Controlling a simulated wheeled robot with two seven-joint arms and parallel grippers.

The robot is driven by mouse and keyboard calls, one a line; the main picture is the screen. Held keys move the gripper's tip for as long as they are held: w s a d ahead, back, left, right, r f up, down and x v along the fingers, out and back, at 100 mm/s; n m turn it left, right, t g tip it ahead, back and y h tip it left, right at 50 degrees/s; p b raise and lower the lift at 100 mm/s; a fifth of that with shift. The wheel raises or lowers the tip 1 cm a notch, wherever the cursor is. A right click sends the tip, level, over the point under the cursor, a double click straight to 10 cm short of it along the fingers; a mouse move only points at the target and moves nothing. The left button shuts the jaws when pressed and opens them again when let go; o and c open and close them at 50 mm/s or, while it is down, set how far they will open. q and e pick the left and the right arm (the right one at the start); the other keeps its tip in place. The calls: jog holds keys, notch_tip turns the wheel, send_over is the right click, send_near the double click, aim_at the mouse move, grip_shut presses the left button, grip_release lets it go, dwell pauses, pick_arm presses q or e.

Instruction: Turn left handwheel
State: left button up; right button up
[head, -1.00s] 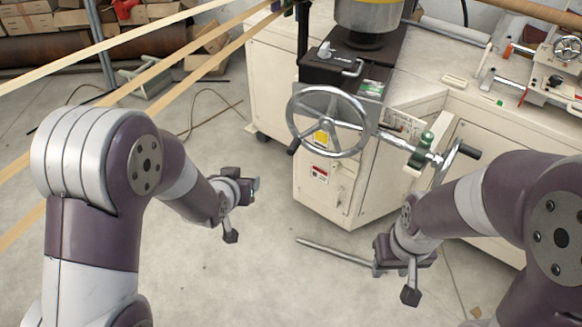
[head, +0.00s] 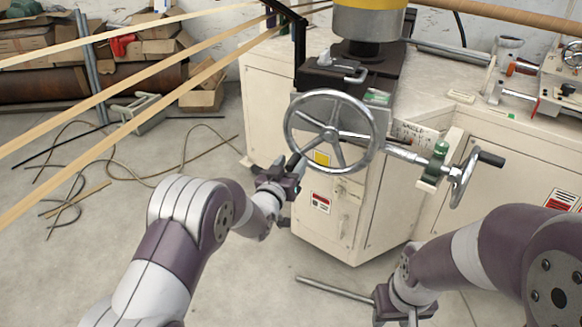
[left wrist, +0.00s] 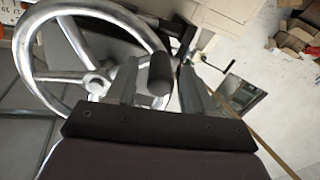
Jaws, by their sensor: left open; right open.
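The left handwheel (head: 318,95) is a large silver spoked wheel on the front of the cream machine, and its rim and spokes fill the upper left of the left wrist view (left wrist: 97,82). Its dark handle (left wrist: 160,73) appears between the fingers in that view; I cannot tell whether they touch it. My left gripper (head: 287,166) is open at the wheel's lower left edge, and its two fingers show in the left wrist view (left wrist: 160,85). My right gripper (head: 400,308) is open low in front of the machine, partly cut off by the frame's bottom edge.
A smaller handwheel (head: 463,178) with a black handle is on the shaft to the right. The cream cabinet (head: 325,235) stands behind the left gripper. Wooden strips (head: 120,95) cross the left side. A metal bar (head: 330,287) is low near the right gripper.

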pick_arm(q)
jog(key=shift+w+d, duration=0.1)
jog(key=shift+w, duration=0.1)
jog(key=shift+c, duration=0.3)
grip_shut()
jog(key=shift+r, duration=0.1)
